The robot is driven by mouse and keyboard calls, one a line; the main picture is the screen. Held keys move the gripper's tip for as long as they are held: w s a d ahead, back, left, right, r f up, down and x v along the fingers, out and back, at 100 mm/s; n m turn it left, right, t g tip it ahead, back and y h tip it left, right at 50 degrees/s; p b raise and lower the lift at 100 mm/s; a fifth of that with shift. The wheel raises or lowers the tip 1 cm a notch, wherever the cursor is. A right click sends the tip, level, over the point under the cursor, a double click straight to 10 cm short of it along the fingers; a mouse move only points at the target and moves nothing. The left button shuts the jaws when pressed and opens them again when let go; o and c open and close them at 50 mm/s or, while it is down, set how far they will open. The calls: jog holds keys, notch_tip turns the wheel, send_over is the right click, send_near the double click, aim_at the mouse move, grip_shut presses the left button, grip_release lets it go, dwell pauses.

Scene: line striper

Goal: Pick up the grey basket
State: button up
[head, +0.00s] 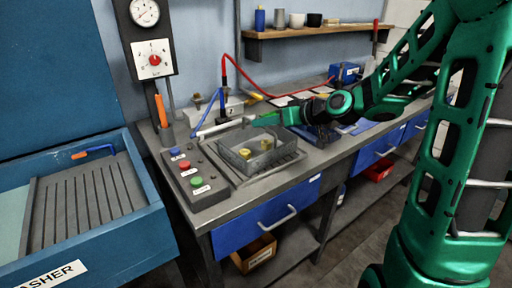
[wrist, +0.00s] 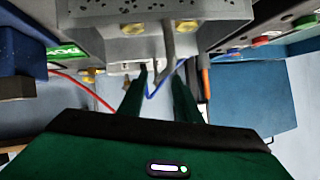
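The grey basket (head: 238,165) stands on a ridged grey drain tray on the counter, with two yellowish pieces (head: 245,153) in it. In the wrist view the perforated grey basket (wrist: 150,12) fills the top, seen close, with brass-coloured pieces near its edge. My gripper (head: 250,121) is above the back part of the basket, reaching in from the right. In the wrist view my gripper (wrist: 160,72) has its two green fingers apart, with a visible gap. A grey bar (wrist: 168,42) comes down toward this gap; whether it lies between the fingers I cannot tell.
A button box (head: 190,175) stands left of the basket, and a blue washer (head: 100,225) is further left. A red hose (head: 275,92) and an orange-handled tool (head: 161,110) are behind. A shelf (head: 315,30) hangs on the wall. Blue drawers (head: 268,215) are below the counter.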

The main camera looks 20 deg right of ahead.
jog(key=shift+x, duration=3.65)
jog(key=shift+s+a+f, duration=0.1)
jog(key=shift+s, duration=0.05)
grip_shut()
